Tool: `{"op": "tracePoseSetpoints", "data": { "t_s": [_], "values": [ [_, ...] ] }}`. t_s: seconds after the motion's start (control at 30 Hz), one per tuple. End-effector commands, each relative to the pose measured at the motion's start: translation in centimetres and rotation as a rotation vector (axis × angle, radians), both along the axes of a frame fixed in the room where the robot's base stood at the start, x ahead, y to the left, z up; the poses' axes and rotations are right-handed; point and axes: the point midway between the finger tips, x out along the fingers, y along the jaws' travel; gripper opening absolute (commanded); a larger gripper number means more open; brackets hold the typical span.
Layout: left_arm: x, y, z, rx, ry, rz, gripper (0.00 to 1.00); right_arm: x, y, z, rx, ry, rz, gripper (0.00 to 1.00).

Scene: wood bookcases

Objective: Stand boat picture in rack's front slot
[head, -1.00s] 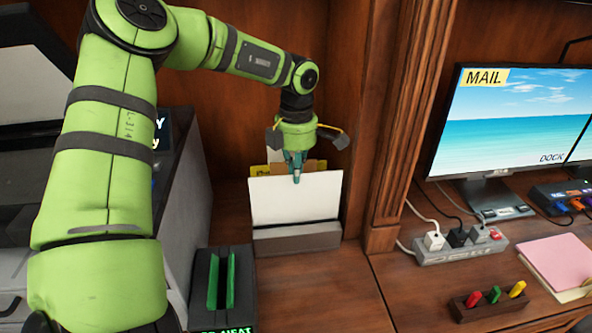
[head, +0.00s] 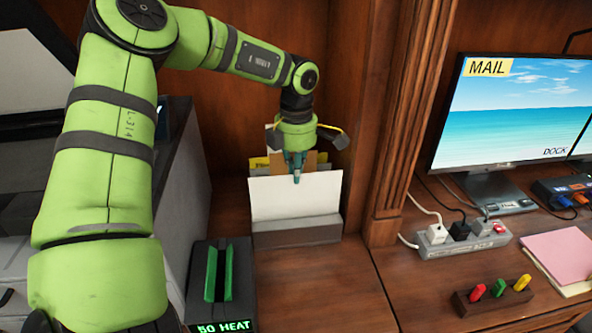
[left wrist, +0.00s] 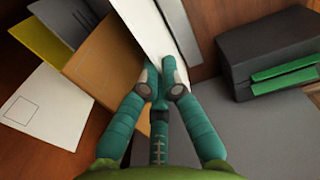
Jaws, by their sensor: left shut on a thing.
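My left gripper (head: 296,172) is shut on the top edge of a white sheet (head: 296,196). The sheet stands nearly upright at the grey rack (head: 297,234), its lower edge hidden behind the rack's front wall. Only a blank white side shows, so I cannot tell whether it bears the boat picture. In the left wrist view the fingers (left wrist: 160,86) pinch the white sheet (left wrist: 150,32). Behind it are a brown card (left wrist: 108,62), a yellow one (left wrist: 38,42) and a white card with a printed outline (left wrist: 42,105). My right gripper is not in view.
A dark device with green slot edges (head: 219,275) stands left of the rack's front. A wooden post (head: 390,130) rises on the right. Beyond it are a monitor (head: 520,120), a power strip (head: 462,243) and a pink pad (head: 558,258). The desk before the rack is clear.

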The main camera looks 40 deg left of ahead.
Motion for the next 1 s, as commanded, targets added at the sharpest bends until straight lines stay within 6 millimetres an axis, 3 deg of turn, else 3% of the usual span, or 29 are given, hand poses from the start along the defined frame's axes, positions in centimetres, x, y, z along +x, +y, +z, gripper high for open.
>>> {"op": "tracePoseSetpoints", "data": {
  "t_s": [1.0],
  "values": [
    [0.0, 0.0, -2.7, 0.0, 0.0, 0.0, 0.0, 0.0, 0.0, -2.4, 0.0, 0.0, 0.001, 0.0]
  ]
}}
